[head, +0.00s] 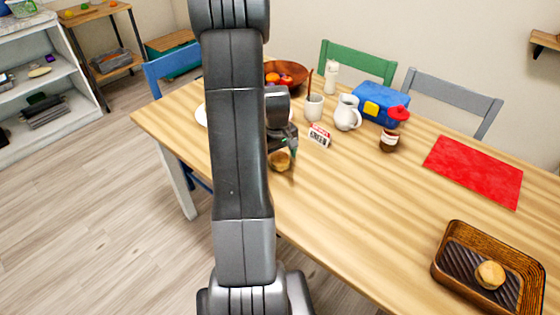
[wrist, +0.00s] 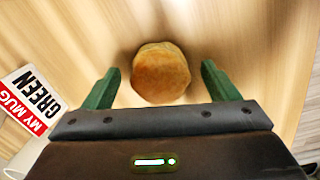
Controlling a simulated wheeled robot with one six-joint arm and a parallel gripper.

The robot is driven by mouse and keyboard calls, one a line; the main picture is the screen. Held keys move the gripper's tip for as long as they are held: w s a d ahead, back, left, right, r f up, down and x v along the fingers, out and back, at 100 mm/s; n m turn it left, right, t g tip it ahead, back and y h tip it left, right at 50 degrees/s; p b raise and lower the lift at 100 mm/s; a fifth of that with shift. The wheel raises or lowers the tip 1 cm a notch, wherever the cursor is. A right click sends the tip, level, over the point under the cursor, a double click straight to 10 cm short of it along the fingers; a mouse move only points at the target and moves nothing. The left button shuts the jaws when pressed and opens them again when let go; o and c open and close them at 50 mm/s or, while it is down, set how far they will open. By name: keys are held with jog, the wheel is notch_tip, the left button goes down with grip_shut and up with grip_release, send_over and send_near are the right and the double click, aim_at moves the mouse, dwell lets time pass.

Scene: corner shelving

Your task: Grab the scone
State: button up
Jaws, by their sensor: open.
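A round golden-brown scone (wrist: 160,72) lies on the wooden table, and it also shows in the head view (head: 279,161) just right of my arm. My gripper (wrist: 158,85) is open in the wrist view, with one green finger to the left of the scone and one to the right, and gaps on both sides. In the head view my gripper (head: 284,150) is right above the scone and partly covers it. A second scone (head: 490,274) lies in a brown wicker basket (head: 447,270) at the table's right front.
A "MY MUG GREEN" card (head: 319,135) stands close to the right of my gripper; it is at left in the wrist view (wrist: 30,103). A mug (head: 314,107), white pitcher (head: 347,113), jar (head: 389,140) and blue box (head: 378,104) stand behind. The table's middle is clear.

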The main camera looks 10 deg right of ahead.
jog(key=shift+c, duration=0.2)
jog(key=c, duration=1)
